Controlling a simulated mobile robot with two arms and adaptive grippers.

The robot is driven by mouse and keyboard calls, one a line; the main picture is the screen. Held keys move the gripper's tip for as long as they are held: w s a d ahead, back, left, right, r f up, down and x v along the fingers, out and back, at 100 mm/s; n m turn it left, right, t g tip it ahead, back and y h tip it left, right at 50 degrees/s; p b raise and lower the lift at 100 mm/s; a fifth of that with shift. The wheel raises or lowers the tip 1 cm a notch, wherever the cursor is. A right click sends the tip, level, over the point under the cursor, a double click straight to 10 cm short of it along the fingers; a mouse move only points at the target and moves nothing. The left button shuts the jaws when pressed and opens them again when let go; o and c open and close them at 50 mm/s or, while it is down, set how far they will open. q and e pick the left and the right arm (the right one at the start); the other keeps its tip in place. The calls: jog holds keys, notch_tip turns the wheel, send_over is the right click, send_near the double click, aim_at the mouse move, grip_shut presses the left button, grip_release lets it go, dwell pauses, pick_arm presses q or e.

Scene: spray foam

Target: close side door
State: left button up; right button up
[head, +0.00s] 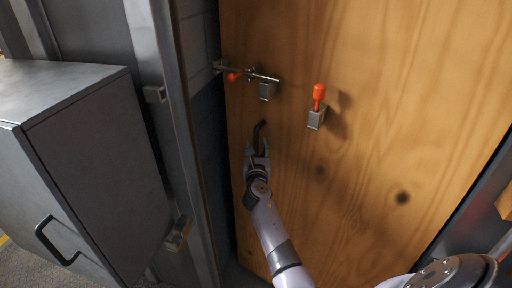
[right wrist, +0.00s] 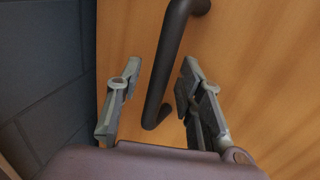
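The side door is a large wooden panel (head: 380,130) filling the middle and right of the head view. A black bar handle (head: 259,135) is on it near its left edge. My right gripper (head: 257,152) is at the lower end of this handle. In the right wrist view my right gripper (right wrist: 158,95) is open, with the black handle (right wrist: 163,75) between its two fingers. Both fingers look apart from the bar. Dark brick wall shows past the door's left edge, so the door looks ajar. My left gripper is not in view.
A metal bolt (head: 262,77) with an orange knob sits above the handle, and an orange-tipped lever (head: 318,95) to its right. A grey metal door frame (head: 180,130) and a grey cabinet (head: 100,160) stand at the left.

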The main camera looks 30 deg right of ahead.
jog(key=shift+w+d, duration=0.25)
jog(key=shift+w, duration=0.15)
grip_shut()
dwell(0.7)
